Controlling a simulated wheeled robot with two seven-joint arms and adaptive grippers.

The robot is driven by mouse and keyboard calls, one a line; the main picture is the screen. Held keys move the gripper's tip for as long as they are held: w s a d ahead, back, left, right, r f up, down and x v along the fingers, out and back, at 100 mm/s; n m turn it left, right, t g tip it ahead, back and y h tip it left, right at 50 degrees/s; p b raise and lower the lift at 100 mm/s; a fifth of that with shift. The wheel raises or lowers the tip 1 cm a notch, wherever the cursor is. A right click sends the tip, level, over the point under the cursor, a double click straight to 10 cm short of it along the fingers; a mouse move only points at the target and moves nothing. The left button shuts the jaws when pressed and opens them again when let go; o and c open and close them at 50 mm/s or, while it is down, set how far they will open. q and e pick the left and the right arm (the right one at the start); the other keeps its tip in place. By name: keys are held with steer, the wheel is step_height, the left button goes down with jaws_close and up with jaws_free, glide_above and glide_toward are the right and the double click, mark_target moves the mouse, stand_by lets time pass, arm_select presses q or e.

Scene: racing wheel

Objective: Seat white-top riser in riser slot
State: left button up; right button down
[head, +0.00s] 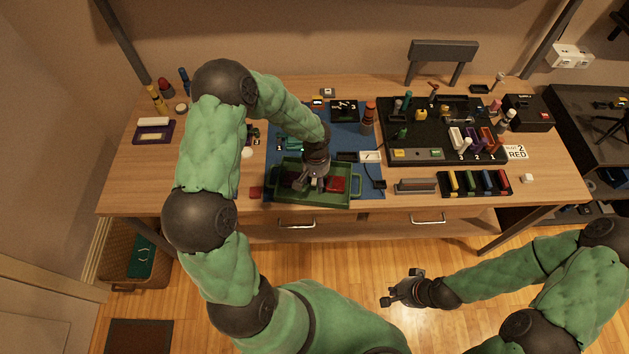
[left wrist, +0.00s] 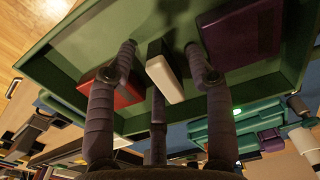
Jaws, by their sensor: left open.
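The white-top riser (left wrist: 166,78), a dark block with a white top face, is in the green tray in the left wrist view. It lies between the two spread fingers of my left gripper (left wrist: 163,62), with gaps on both sides. In the head view my left gripper (head: 313,184) is over the green tray (head: 318,202), and the gripper hides the riser. I cannot tell which spot is the riser slot. My right gripper (head: 399,290) is open and empty above the floor, in front of the table.
A red block (left wrist: 113,95) and a purple block (left wrist: 240,35) lie in the tray beside the riser. A blue mat (head: 368,190) lies under the tray. A black board (head: 440,155) with several coloured parts stands to the right. The table's left front is mostly clear.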

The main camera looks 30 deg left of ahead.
arm_select(q)
steer(key=shift+f, duration=0.1)
steer(key=shift+c, duration=0.3)
steer(key=c, duration=1)
